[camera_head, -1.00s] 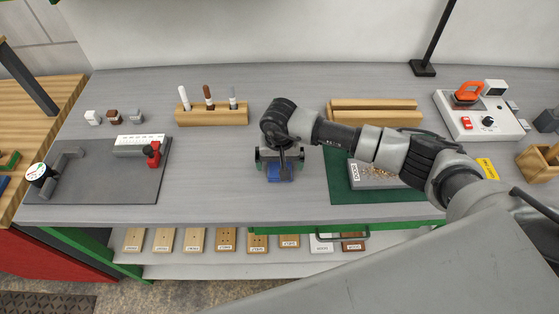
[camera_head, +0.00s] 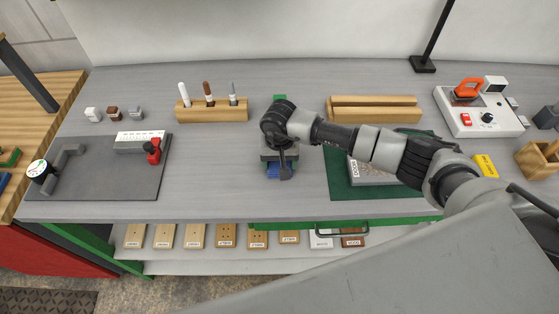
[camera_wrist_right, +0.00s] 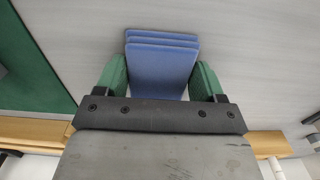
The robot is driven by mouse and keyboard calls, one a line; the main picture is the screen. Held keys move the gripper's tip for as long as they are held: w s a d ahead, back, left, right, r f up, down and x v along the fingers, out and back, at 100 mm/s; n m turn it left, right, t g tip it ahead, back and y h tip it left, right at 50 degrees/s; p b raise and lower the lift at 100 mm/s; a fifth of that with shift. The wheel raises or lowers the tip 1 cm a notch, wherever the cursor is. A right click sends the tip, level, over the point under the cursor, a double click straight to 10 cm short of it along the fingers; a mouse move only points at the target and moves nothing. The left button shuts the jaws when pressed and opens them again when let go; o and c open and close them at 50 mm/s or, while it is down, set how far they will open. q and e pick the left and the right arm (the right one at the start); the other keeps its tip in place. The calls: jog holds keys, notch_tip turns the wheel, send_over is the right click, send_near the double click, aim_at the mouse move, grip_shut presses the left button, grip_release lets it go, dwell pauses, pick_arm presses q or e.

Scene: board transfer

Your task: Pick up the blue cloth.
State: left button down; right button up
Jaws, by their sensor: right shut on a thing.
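The blue cloth (camera_head: 274,171) shows just below my right gripper (camera_head: 280,164) in the head view, at the middle of the grey bench. In the right wrist view the cloth (camera_wrist_right: 161,68) is a stack of flat blue layers. It sits between the two green fingers of my right gripper (camera_wrist_right: 161,82), which is shut on it. Whether the cloth touches the bench or hangs just above it, I cannot tell. My left gripper is not in view.
A green mat (camera_head: 340,183) with a grey block (camera_head: 368,176) lies to the right, partly under my arm. A wooden pen holder (camera_head: 212,113) and a grooved wooden block (camera_head: 374,115) stand behind. A dark grey plate (camera_head: 98,185) with a gauge lies left. Bench between plate and cloth is clear.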

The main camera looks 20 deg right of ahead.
jog(key=shift+r+b, duration=0.3)
jog(key=shift+r, duration=0.25)
notch_tip(320, 180, up, 3)
jog(key=shift+w+f+b, duration=0.1)
jog(key=shift+f+b, duration=0.1)
jog(key=shift+b, duration=0.6)
jog(key=s+d+r+b, duration=0.2)
jog(key=d+r+b, duration=0.2)
jog(key=d+r, duration=0.3)
jog(key=d, duration=0.4)
jog(key=shift+d+r, duration=0.15)
jog(key=shift+d, duration=0.15)
